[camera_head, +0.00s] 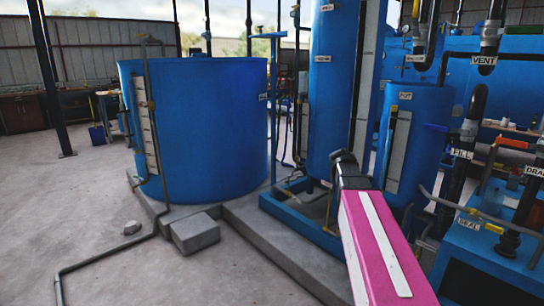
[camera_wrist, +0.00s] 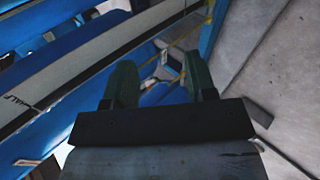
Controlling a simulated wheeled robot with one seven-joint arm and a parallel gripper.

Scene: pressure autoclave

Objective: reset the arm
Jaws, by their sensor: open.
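My arm (camera_head: 385,250), pink with a white stripe, reaches forward from the lower right in the head view. Its dark end (camera_head: 345,165) is in front of the tall blue vessel and left of the smaller blue tank. In the wrist view my gripper (camera_wrist: 158,82) shows two dark green fingers set apart, with nothing seen between them. Beyond the fingers are blue surfaces, a long pale gauge strip (camera_wrist: 90,65) and a yellow pipe. The view is tilted and partly dark.
A wide blue tank (camera_head: 200,130) stands left on a concrete plinth (camera_head: 255,240). The tall vessel (camera_head: 330,90) and smaller tank (camera_head: 408,130) stand behind my arm.

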